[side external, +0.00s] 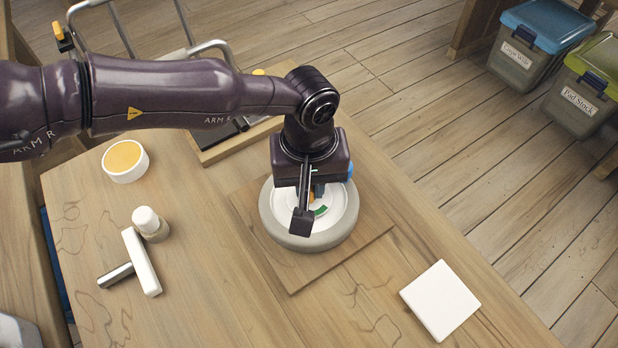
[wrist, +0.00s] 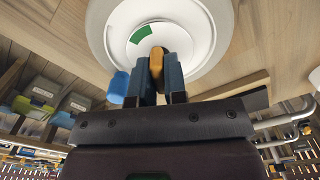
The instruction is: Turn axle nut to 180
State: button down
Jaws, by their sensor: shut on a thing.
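The axle nut (wrist: 156,62) is an orange-yellow piece at the middle of a white round dial face (wrist: 190,30). My gripper (wrist: 158,75) is shut on it, one blue-grey finger on each side, in the wrist view. A green arc mark (wrist: 155,32) shows on the dial, and also in the side view (side external: 321,210). The dial sits in a grey wheel-like ring (side external: 300,243) on a square wooden board (side external: 350,248). In the side view my gripper (side external: 312,198) covers most of the nut. I cannot read the nut's angle.
A white square block (side external: 440,300) lies at the right front of the table. Lidded bins (side external: 530,45) stand on the floor beyond.

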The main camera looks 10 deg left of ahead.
jog(key=m, duration=0.4)
jog(key=shift+m, duration=0.3)
jog(key=m, duration=0.3)
jog(key=shift+m, duration=0.3)
jog(key=m, duration=0.4)
jog(key=shift+m, duration=1.9)
jog(key=c, duration=1.2)
grip_release()
jog(key=shift+o, duration=0.2)
notch_tip(320, 180, up, 13)
